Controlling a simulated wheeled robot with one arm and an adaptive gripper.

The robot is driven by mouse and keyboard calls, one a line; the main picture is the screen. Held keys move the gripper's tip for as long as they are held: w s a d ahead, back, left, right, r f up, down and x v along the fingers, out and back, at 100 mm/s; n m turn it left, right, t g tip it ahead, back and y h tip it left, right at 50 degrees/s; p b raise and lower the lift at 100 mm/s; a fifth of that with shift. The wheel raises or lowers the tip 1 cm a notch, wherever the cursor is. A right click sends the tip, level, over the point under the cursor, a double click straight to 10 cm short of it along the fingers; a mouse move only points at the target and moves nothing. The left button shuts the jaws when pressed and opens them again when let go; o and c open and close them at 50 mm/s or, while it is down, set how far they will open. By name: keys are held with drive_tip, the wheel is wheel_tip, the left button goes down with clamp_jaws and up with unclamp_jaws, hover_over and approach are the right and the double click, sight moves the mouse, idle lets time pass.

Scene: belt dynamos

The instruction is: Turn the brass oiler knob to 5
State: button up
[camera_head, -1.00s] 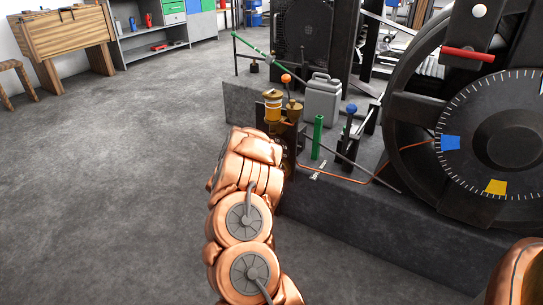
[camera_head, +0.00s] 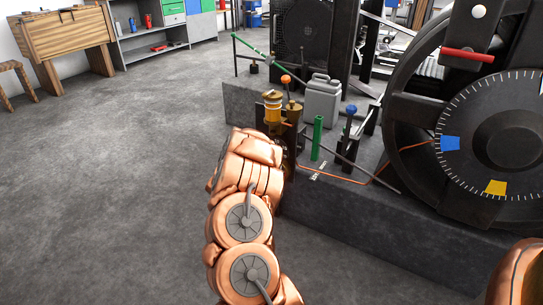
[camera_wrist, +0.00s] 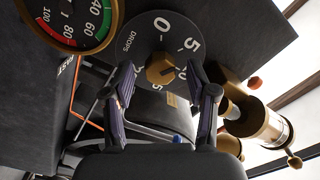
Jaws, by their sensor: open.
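The brass oiler knob (camera_wrist: 160,69) sits at the middle of a dark round dial (camera_wrist: 143,36) marked DROPS in the wrist view. The numbers 0 and 5 read clearly at the dial's upper right; others are partly covered. I cannot tell surely which mark the knob points at. My gripper (camera_wrist: 160,78) is open, one finger on each side of the knob, with gaps visible between. The brass oiler (camera_head: 272,107) stands at the plinth's corner in the head view, where my arm hides the knob and gripper. The oiler's glass cup (camera_wrist: 268,127) also shows in the wrist view.
A gauge (camera_wrist: 72,18) with green and red bands is left of the dial. The orange-topped lever (camera_head: 286,79), green post (camera_head: 317,137), grey can (camera_head: 322,103) and blue-topped lever (camera_head: 350,109) crowd the plinth. A large wheel (camera_head: 405,110) stands right. Open floor lies left.

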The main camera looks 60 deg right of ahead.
drive_tip(key=a, duration=1.2)
drive_tip(key=shift+s, duration=0.25)
